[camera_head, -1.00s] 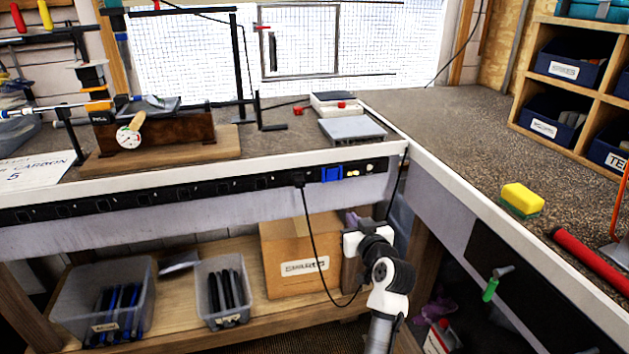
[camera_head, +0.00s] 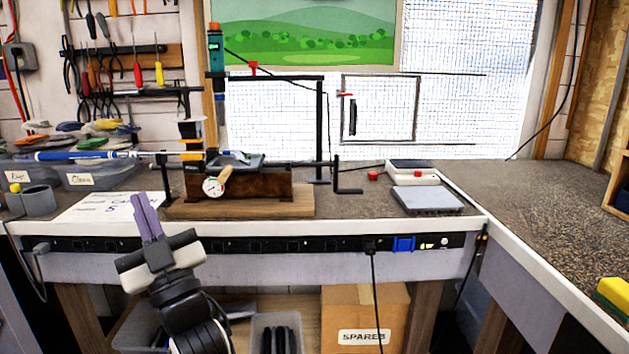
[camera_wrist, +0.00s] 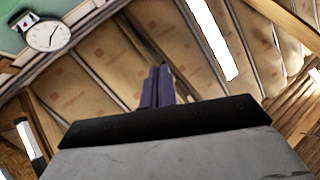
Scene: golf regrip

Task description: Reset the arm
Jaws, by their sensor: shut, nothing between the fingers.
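My gripper (camera_head: 146,218) stands in front of the workbench at the lower left of the head view, pointing up. Its two purple-grey fingers are closed together with nothing between them. In the wrist view my gripper (camera_wrist: 158,85) shows the same fingers side by side against the ceiling. My arm below it is folded upward, and its lower part runs out of the picture.
The workbench (camera_head: 350,205) edge is just behind my gripper. A golf club (camera_head: 85,155) lies in a vise (camera_head: 240,186) with a round gauge. A white paper (camera_head: 105,207), a scale (camera_head: 427,200) and a yellow sponge (camera_head: 612,290) lie on the benchtop. A cardboard box (camera_head: 365,305) stands below.

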